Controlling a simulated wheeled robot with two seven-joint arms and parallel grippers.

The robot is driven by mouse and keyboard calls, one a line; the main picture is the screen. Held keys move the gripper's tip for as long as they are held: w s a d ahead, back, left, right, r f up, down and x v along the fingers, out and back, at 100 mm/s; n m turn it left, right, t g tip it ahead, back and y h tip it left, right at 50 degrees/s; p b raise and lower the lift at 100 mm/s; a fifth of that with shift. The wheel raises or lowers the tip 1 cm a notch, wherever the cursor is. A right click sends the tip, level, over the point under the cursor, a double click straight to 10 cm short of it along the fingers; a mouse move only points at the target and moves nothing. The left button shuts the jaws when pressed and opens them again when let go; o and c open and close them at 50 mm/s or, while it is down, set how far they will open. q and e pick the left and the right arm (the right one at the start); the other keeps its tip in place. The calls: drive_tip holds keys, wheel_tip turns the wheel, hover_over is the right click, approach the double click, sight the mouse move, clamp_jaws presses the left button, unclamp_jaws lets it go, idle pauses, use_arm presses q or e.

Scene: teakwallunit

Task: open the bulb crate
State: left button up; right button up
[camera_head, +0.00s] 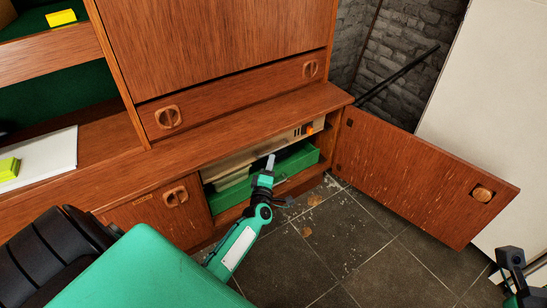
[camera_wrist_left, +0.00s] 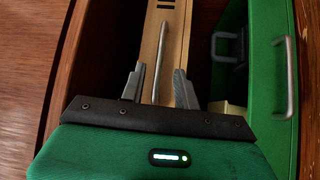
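Inside the open cabinet are a pale crate (camera_head: 228,168) with dark slots and, below it, a green crate (camera_head: 300,160). No label shows which is the bulb crate. The pale crate's front (camera_wrist_left: 163,22) and the green crate's front with its metal handle (camera_wrist_left: 285,75) show in the left wrist view. My left gripper (camera_head: 268,163) reaches into the cabinet opening. In the left wrist view its fingers (camera_wrist_left: 157,87) are apart, with a thin metal bar (camera_wrist_left: 158,60) between them and gaps on both sides. My right gripper (camera_head: 512,262) is at the lower right, its fingers unclear.
The cabinet door (camera_head: 420,175) stands wide open to the right. A closed door (camera_head: 165,205) is left of the opening. The wooden ledge (camera_head: 250,122) runs above it. The tiled floor (camera_head: 350,235) in front is clear but for scattered debris.

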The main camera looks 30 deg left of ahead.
use_arm(q)
drive_tip(key=shift+b+x, duration=0.65)
drive_tip(key=shift+x, duration=1.95)
clamp_jaws()
